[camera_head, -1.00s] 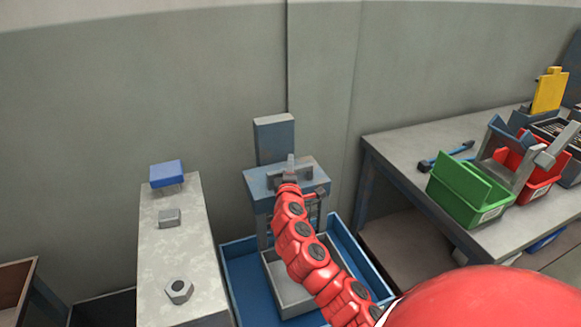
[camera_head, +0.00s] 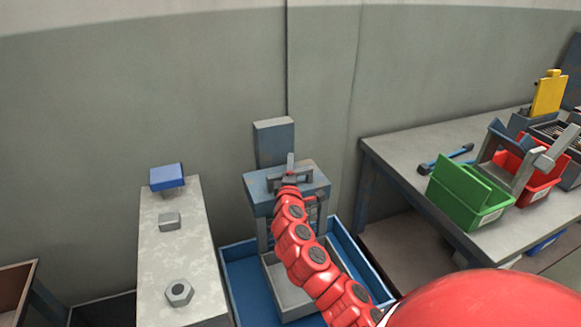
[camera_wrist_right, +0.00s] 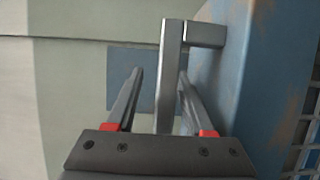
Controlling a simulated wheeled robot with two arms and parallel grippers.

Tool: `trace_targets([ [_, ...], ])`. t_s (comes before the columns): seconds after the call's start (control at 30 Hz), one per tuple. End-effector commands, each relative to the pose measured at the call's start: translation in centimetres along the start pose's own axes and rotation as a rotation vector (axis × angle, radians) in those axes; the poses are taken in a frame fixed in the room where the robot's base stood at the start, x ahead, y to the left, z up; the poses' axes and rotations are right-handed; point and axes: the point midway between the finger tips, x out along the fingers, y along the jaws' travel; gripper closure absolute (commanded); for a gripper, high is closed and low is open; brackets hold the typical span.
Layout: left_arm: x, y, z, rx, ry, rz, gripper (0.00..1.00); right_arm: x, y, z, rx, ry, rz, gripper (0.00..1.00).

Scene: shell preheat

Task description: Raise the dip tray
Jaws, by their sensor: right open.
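The dip tray (camera_head: 289,302) is a grey, open tray low inside a larger blue tub, under a blue-grey frame. A grey handle (camera_head: 275,183) stands on top of the frame; it also shows in the right wrist view (camera_wrist_right: 171,60). My right gripper (camera_wrist_right: 160,75) is open, with a finger on each side of the handle's bar; whether either finger touches it I cannot tell. In the head view my red right arm hides part of the frame and tray. My left gripper is not in view.
A narrow grey bench (camera_head: 175,245) stands at left with a blue block (camera_head: 166,176), a grey block and a hex nut. A workbench (camera_head: 400,150) at right holds green and red bins. A wall stands close behind the frame.

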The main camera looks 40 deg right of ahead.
Motion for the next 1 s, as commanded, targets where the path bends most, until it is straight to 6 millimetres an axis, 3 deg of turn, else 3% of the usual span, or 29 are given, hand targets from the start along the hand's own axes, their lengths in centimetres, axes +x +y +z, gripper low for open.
trace_targets([
  [0.27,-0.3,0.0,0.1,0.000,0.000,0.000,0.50,-3.5,-0.1,-0.1,-0.002,0.005,0.001,0.47],
  [0.83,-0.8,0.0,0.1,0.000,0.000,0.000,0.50,-14.3,-0.1,-0.1,0.000,0.004,0.000,0.47],
  [1.0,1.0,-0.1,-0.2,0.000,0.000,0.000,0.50,-16.2,0.2,-0.1,-0.001,0.000,-0.004,0.47],
])
